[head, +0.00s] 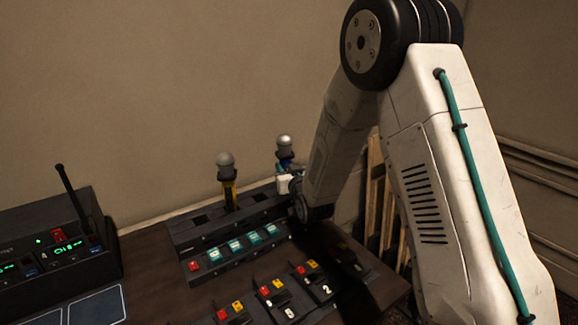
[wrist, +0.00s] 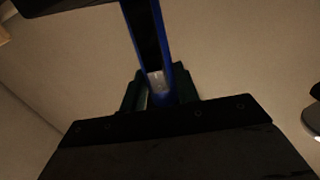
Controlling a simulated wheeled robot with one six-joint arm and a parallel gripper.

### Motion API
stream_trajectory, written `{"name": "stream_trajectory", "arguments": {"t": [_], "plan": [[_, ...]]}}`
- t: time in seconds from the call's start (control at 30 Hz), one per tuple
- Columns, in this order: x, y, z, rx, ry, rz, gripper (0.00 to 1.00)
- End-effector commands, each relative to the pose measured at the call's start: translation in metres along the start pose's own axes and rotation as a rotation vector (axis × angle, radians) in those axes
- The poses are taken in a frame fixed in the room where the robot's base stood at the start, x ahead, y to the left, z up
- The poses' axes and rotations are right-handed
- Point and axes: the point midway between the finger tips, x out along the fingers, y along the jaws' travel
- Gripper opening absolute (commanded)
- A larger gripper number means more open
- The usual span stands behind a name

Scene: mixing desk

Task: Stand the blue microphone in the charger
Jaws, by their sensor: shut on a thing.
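The blue microphone (head: 285,151) has a silver head and stands roughly upright at the right end of the black charger (head: 185,238). My gripper (head: 287,184) is shut on its body; the arm and gripper hide its lower part, so I cannot tell whether its base is in a slot. In the wrist view the blue microphone (wrist: 153,72) runs up from between the dark fingers of my gripper (wrist: 160,88).
A black receiver (head: 60,250) with an antenna stands at the left. Several button units (head: 275,290) lie on the desk in front of the charger. Wooden slats (head: 375,195) lean beyond the desk's right edge. The wall (head: 150,100) is close behind the charger.

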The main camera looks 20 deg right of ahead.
Motion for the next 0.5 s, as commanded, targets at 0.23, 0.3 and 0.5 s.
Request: {"name": "stream_trajectory", "arguments": {"t": [0.23,0.3,0.5], "plan": [[0.0002,0.0,0.0039,0.0,0.003,0.0,0.0],[0.0002,0.0,0.0043,0.0,0.003,0.0,0.0],[0.0002,0.0,0.0044,0.0,0.003,0.0,0.0]]}}
